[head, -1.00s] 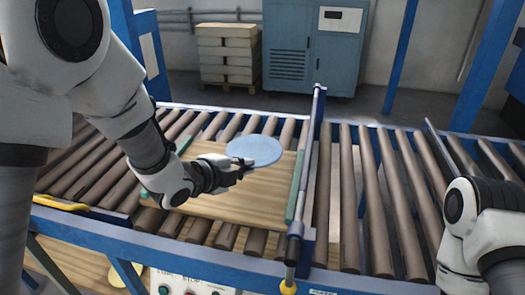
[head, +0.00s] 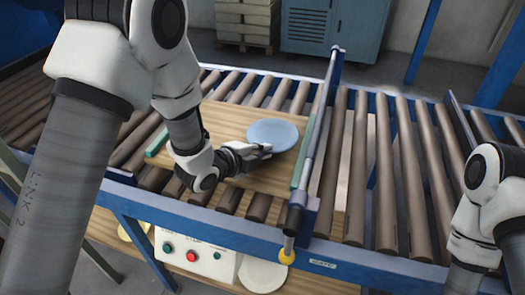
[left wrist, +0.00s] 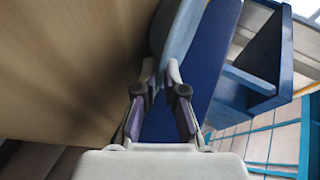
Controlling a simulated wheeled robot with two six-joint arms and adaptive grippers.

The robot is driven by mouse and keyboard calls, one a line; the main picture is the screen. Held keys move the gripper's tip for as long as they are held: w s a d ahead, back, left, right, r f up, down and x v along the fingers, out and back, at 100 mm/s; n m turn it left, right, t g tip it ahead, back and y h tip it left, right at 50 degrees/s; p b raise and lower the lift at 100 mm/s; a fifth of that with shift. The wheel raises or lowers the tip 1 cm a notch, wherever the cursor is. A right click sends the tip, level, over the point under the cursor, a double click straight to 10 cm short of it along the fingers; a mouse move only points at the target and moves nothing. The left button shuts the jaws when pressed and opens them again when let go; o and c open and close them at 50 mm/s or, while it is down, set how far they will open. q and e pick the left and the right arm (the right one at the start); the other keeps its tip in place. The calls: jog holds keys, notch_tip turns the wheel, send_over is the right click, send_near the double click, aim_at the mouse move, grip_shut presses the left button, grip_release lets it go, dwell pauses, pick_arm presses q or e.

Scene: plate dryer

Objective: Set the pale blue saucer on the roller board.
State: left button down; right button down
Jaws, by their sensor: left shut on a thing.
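The pale blue saucer (head: 272,134) is held by its near edge in my left gripper (head: 266,151). It looks roughly level, over the right part of the wooden roller board (head: 225,118). I cannot tell whether it touches the board or hangs just above it. In the left wrist view the fingers (left wrist: 160,88) are closed around the saucer's edge (left wrist: 178,38), with the tan board (left wrist: 70,70) to the left. The board lies on the rollers, with green strips at its two sides. My right arm shows at the right edge; its gripper is out of view.
A blue upright stop frame (head: 320,120) stands just right of the board. Bare rollers (head: 385,170) lie beyond it. A control box (head: 195,256) and a white plate (head: 262,275) sit on a lower shelf in front. A blue cabinet (head: 325,25) stands behind.

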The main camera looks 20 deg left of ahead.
pick_arm(q)
jog(key=shift+f, duration=0.2)
jog(key=c, duration=1.3)
grip_release()
jog(key=shift+o, duration=0.2)
jog(key=shift+r, duration=0.1)
jog(key=shift+r, duration=0.2)
jog(key=v, duration=0.9)
jog(key=shift+s+a, duration=0.15)
jog(key=p+v, duration=0.2)
jog(key=p, duration=0.7)
jog(key=shift+s, duration=0.25)
